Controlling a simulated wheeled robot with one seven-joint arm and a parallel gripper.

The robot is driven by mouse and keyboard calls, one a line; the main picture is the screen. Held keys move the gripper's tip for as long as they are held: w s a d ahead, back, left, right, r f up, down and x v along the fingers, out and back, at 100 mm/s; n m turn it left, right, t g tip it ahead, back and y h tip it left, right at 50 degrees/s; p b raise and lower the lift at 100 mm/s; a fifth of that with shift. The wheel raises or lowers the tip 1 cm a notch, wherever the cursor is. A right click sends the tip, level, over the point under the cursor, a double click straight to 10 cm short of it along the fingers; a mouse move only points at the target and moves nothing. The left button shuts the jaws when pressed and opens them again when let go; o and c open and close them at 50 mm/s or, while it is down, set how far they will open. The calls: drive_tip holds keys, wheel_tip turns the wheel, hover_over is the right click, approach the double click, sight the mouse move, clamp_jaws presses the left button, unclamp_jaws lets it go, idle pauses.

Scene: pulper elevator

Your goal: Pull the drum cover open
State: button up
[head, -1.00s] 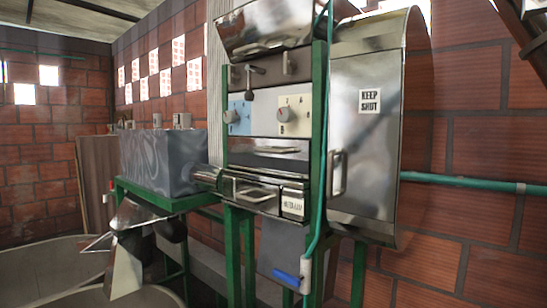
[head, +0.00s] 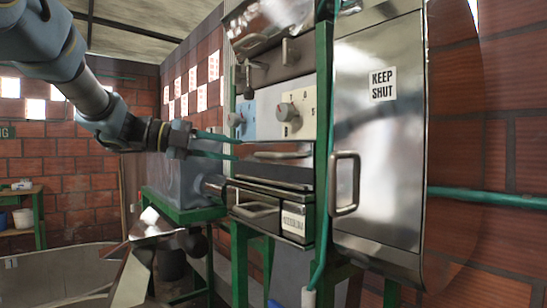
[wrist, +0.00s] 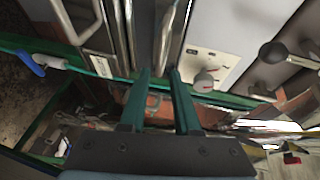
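My gripper (head: 236,149) is at the left of the machine, its two green fingers apart with nothing between them. In the wrist view my gripper (wrist: 158,72) points at a shiny metal strip (wrist: 176,30) below the dial panel. In the head view a shiny panel (head: 268,148) with a horizontal bar handle (head: 282,155) sits there, right of the fingertips and apart from them. A tall metal door (head: 385,150) marked KEEP SHUT, with an upright handle (head: 344,183), is farther right and closed. No panel reads as drum cover, so I cannot tell which one it is.
A drawer (head: 258,208) with a handle and label lies below the shiny panel. Above are a dial (head: 289,111) and a black-knobbed lever (head: 247,80). A green post (head: 323,120) and hose stand between panel and tall door. A grey tank (head: 170,183) stands left.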

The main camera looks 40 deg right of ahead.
sight(264, 155)
drive_tip(key=p+x, duration=0.3)
drive_tip(key=x, duration=0.6)
drive_tip(key=shift+d, duration=0.15)
clamp_jaws()
idle(1.1)
